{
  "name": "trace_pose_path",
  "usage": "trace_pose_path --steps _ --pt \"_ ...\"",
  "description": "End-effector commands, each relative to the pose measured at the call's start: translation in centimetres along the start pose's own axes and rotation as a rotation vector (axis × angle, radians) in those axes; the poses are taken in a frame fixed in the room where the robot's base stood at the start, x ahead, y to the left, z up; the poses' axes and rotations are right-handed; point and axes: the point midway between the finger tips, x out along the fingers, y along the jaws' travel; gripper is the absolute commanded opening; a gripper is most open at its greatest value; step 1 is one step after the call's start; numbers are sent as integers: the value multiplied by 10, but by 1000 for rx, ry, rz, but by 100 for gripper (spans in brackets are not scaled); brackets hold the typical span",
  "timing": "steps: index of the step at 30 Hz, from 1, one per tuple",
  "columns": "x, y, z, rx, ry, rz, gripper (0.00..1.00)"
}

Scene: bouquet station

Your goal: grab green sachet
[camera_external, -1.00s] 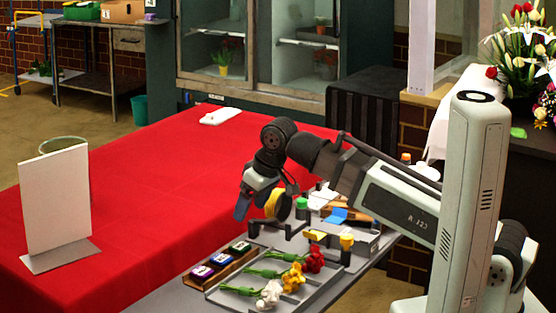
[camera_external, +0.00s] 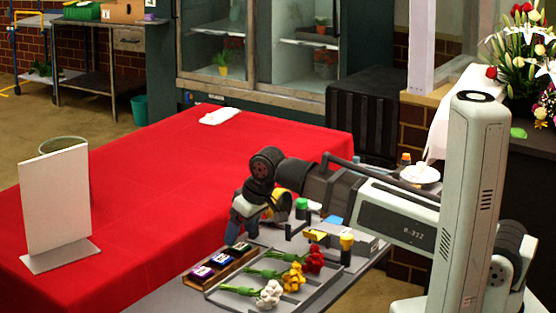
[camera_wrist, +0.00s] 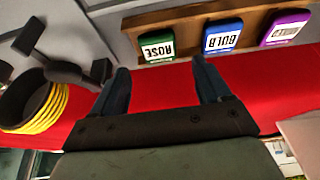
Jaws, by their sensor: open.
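The green sachet (camera_wrist: 157,47), labelled ROSE, stands in a brown wooden tray (camera_wrist: 190,22); in the external view the sachet (camera_external: 239,247) is at the tray's right end. The blue BULB sachet (camera_wrist: 222,37) is in the middle and a purple sachet (camera_wrist: 285,28) at the other end. My gripper (camera_wrist: 161,74) is open and empty. In the wrist view the green sachet lies between the lines of its two fingers, just beyond the tips. In the external view my gripper (camera_external: 243,225) hangs just above and behind the green sachet, with its fingers pointing down.
A grey tray with red, yellow and white flowers (camera_external: 268,294) is beside the sachet tray. A dark holder with yellow rings (camera_wrist: 40,105) is close to the left of my gripper in the wrist view. The red cloth table (camera_external: 150,200) is largely clear.

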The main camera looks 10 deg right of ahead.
Motion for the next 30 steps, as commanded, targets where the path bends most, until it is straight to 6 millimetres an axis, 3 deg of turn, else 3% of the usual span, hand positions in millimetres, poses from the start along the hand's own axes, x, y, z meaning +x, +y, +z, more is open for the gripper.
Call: trace_pose_path --steps 7,16,30 --pt "27 -1 1 0 -2 0 77" --pt "30 -1 1 0 0 0 77" --pt "30 -1 1 0 0 0 32"
